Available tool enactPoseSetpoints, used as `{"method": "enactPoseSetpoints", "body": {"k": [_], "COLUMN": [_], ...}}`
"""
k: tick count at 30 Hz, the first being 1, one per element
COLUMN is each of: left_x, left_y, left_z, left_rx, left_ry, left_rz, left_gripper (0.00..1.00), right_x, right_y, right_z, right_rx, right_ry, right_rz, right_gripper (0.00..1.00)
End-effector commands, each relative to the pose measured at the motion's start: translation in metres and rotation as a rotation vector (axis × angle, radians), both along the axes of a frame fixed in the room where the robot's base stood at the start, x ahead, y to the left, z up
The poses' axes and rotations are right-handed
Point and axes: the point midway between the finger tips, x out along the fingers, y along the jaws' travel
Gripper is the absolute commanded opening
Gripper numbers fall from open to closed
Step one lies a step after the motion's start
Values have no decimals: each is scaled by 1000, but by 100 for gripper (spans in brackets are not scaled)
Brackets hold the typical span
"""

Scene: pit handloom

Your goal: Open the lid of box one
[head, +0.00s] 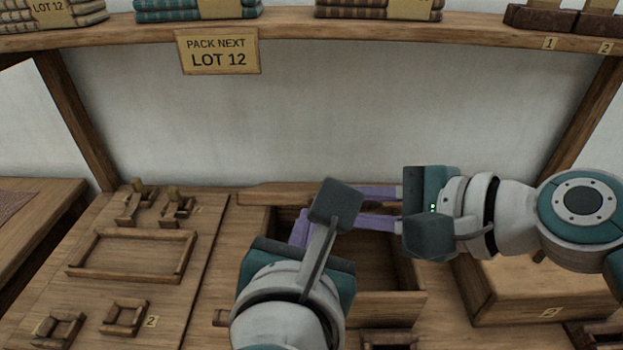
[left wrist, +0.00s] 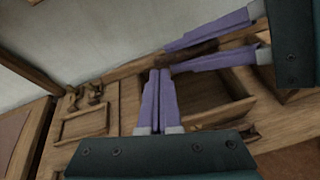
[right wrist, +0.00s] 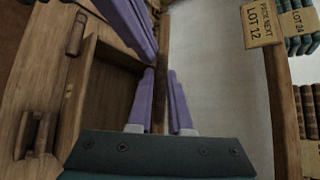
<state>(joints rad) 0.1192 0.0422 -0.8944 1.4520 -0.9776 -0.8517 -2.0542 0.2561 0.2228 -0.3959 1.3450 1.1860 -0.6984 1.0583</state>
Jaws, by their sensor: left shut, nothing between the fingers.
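An open-topped wooden box (head: 385,280), which I take as box one, stands mid-bench; its number is hidden. I see into its dark interior, and it also shows in the right wrist view (right wrist: 75,100). A long wooden piece (head: 265,193) runs along its far side; I cannot tell whether it is the lid. My left gripper (head: 300,228) is shut and empty over the box's left part, its closed fingers clear in the left wrist view (left wrist: 157,100). My right gripper (head: 358,206) comes from the right with fingers apart, at the far edge. Wood shows between them; contact is unclear.
A closed box labelled 2 (head: 520,285) stands to the right. A tray board (head: 190,262) with small wooden holders lies left. A shelf (head: 290,27) with folded cloths and a LOT 12 sign (head: 218,52) crosses above. My grippers are close together.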

Motion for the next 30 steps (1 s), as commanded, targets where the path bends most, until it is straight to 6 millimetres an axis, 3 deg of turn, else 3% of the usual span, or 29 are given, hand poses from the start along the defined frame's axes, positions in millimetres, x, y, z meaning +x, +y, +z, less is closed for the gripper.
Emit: {"method": "enactPoseSetpoints", "body": {"k": [1,8,19,30], "left_x": [6,6,5,4], "left_y": [0,0,0,0], "left_z": [8,9,8,7], "left_rx": [-3,-4,-3,-3], "left_ry": [-23,-24,-20,-18], "left_rz": [3,3,1,1], "left_gripper": [0,0,0,0], "right_x": [-5,-5,-9,-47], "right_y": [-2,-1,-7,-56], "right_z": [-8,-8,-3,29], "right_rx": [-12,-12,-8,-12], "right_ry": [19,20,16,16], "right_rz": [5,6,4,5], "right_gripper": [22,46,46,46]}}
